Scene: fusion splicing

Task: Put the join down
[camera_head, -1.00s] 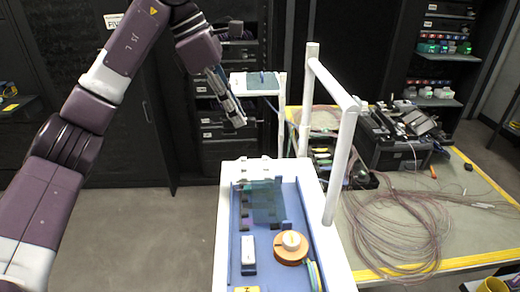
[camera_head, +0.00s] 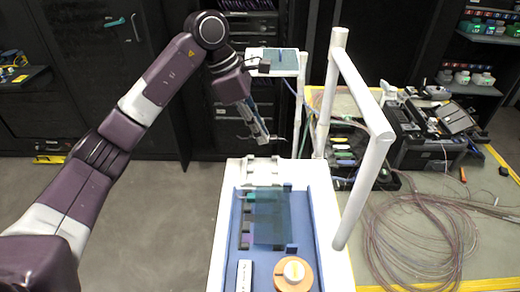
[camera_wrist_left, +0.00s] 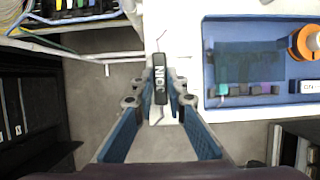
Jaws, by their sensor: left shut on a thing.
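The join is a small black block marked JOIN (camera_wrist_left: 160,78) in the left wrist view, with a thin strand showing at each end. My left gripper (camera_wrist_left: 160,90) is shut on it, one finger on each side. In the head view my left gripper (camera_head: 264,138) hangs tilted just above the far white end of the cart (camera_head: 229,180). The join is too small there to make out clearly. Whether it touches the cart surface, I cannot tell. My right gripper is in neither view.
The cart's blue tray (camera_head: 230,235) holds a teal translucent sheet (camera_head: 270,215), an orange spool (camera_head: 293,276) and a white block (camera_head: 244,275). A white upright frame (camera_head: 362,180) stands at the cart's right. Loose fibre coils (camera_head: 420,240) lie on the bench beyond.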

